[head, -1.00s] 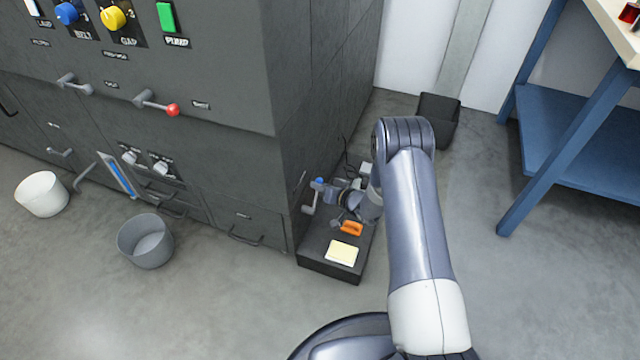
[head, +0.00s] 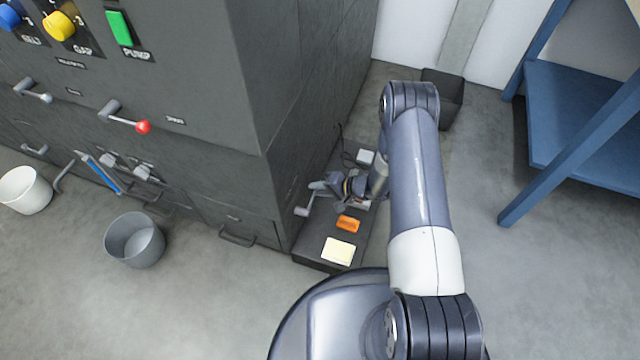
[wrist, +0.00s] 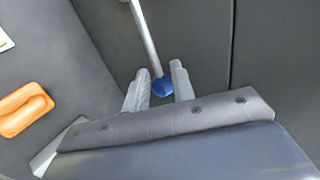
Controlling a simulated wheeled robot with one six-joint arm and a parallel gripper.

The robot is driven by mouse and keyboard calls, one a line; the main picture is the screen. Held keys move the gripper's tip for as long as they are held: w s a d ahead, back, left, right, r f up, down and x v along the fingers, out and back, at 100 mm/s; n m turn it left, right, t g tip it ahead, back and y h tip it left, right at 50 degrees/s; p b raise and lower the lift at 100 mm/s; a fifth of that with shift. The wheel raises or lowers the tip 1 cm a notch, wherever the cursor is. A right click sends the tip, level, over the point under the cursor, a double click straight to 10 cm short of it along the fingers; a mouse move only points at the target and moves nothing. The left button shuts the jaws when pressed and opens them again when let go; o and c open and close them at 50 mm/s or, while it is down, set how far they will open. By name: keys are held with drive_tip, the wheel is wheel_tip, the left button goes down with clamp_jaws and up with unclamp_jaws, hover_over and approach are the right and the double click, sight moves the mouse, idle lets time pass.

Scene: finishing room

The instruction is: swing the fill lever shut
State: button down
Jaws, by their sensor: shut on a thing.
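The fill lever is a thin grey rod with a blue knob. In the wrist view the rod (wrist: 146,38) comes down from the top, and its blue knob (wrist: 163,87) sits between my two fingertips. In the head view the lever's grey lower part (head: 303,210) shows low on the machine's right side. My gripper (head: 322,188) is at the lever's upper end and covers the knob there. In the wrist view my gripper (wrist: 160,88) is shut on the knob.
A dark low box (head: 317,257) beside the machine bears an orange object (head: 347,224) and a pale yellow pad (head: 338,251). A grey bucket (head: 135,240) and a white bucket (head: 25,190) stand left. A blue bench (head: 575,110) is at right. Floor between is clear.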

drive_tip(key=shift+f+g, duration=0.3)
idle(0.4)
drive_tip(key=c, duration=1.5)
unclamp_jaws()
drive_tip(key=p+v, duration=0.3)
drive_tip(key=v, duration=0.8)
drive_tip(key=shift+f, duration=0.15)
drive_tip(key=b+x, duration=0.1)
drive_tip(key=x, duration=0.4)
drive_tip(key=b+x, duration=0.2)
drive_tip(key=x, duration=0.3)
drive_tip(key=shift+w+a, duration=0.15)
drive_tip(key=shift+a, duration=0.25)
